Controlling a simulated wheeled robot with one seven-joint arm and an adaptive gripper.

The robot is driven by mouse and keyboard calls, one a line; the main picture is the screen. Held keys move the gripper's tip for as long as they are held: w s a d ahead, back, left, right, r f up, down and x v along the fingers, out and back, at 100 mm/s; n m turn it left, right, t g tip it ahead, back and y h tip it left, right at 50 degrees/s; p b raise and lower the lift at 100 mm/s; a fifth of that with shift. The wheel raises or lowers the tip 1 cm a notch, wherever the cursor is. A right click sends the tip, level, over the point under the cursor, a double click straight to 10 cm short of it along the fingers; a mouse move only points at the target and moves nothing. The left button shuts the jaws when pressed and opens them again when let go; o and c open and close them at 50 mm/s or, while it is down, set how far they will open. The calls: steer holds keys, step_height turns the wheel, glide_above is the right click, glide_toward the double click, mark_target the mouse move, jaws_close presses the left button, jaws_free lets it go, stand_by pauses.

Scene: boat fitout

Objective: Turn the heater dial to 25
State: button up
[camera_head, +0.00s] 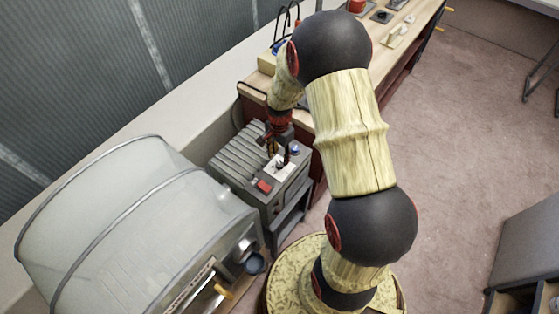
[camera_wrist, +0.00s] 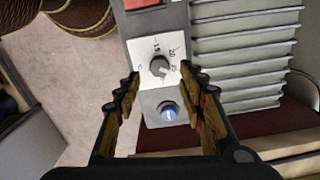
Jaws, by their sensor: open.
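The heater (camera_head: 238,172) is a grey ribbed box beside the wooden bench. In the wrist view its ribbed side (camera_wrist: 245,50) lies at the right. Its dial (camera_wrist: 160,67) is a dark grey knob on a white plate with handwritten marks, too small to read surely; the plate also shows in the head view (camera_head: 281,166). My gripper (camera_wrist: 162,82) is open, with one finger on each side of the dial's plate. I see no clear contact with the knob. In the head view my gripper (camera_head: 277,145) is over the heater's top and partly hides it.
A blue button (camera_wrist: 168,111) sits near the dial, and a red switch (camera_head: 264,186) is on the dial's other side. A large translucent ribbed hood (camera_head: 130,235) stands at the left. The wooden bench (camera_head: 405,45) carries several small items.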

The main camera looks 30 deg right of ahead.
mark_target(280, 164)
step_height(280, 164, up, 7)
steer(key=shift+r, duration=0.2)
steer(key=shift+n, duration=0.3)
stand_by(0.3)
steer(key=s+a+r+n+t+b, duration=0.1)
steer(key=s+a+r+n+t, duration=0.1)
steer(key=s+a+r+n, duration=0.3)
steer(key=s+a+r+n+t, duration=0.1)
steer(key=s+a+r+n, duration=0.3)
steer(key=s+r, duration=0.4)
steer(key=s+a+r+n+t+b, duration=0.1)
steer(key=s+a+r+n, duration=0.4)
steer(key=r, duration=0.7)
steer(key=shift+s+a+n+t+b, duration=0.3)
steer(key=shift+s+n+t, duration=0.2)
steer(key=shift+s+t, duration=0.25)
